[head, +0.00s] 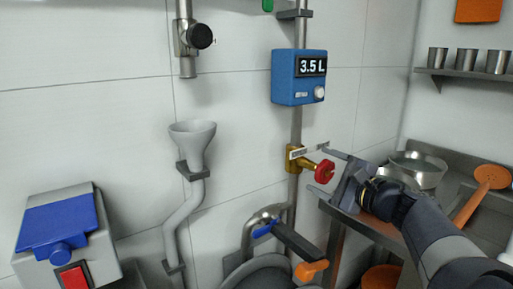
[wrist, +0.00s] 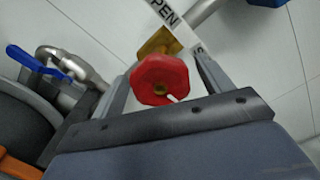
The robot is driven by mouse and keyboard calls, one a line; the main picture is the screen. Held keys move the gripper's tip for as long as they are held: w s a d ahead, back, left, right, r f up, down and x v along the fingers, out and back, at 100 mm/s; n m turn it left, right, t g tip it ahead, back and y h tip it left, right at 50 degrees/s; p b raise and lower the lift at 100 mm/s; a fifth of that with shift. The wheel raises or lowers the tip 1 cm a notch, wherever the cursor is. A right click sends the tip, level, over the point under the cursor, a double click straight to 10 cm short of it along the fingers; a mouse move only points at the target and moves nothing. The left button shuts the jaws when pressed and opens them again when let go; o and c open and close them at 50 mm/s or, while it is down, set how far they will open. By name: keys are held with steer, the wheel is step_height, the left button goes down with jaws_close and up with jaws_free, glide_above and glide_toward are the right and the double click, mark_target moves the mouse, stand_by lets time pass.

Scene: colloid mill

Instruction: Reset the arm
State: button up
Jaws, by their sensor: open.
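My gripper (head: 322,169) is in the right half of the head view, at the end of my arm coming from the lower right. Its two fingers are spread apart, with the red valve knob (head: 325,171) on the brass valve (head: 295,158) at or between them. In the wrist view the red knob (wrist: 159,79) shows between the open fingers (wrist: 160,80). It has a small white mark, and I cannot tell whether a finger touches it. A white label with "PEN" legible (wrist: 165,14) is behind it.
A blue meter (head: 298,77) reading 3.5 L is on the pipe above the valve. A grey funnel (head: 192,145) is on the wall to the left. A blue-handled tap (head: 264,229) is below. A metal pot (head: 417,172) and an orange skimmer (head: 490,178) are on the right.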

steer(key=n+b, duration=0.2)
steer(key=n, duration=0.3)
steer(key=n+b, duration=0.1)
steer(key=n, duration=0.2)
steer(key=shift+n, duration=0.3)
steer(key=shift+a, duration=0.1)
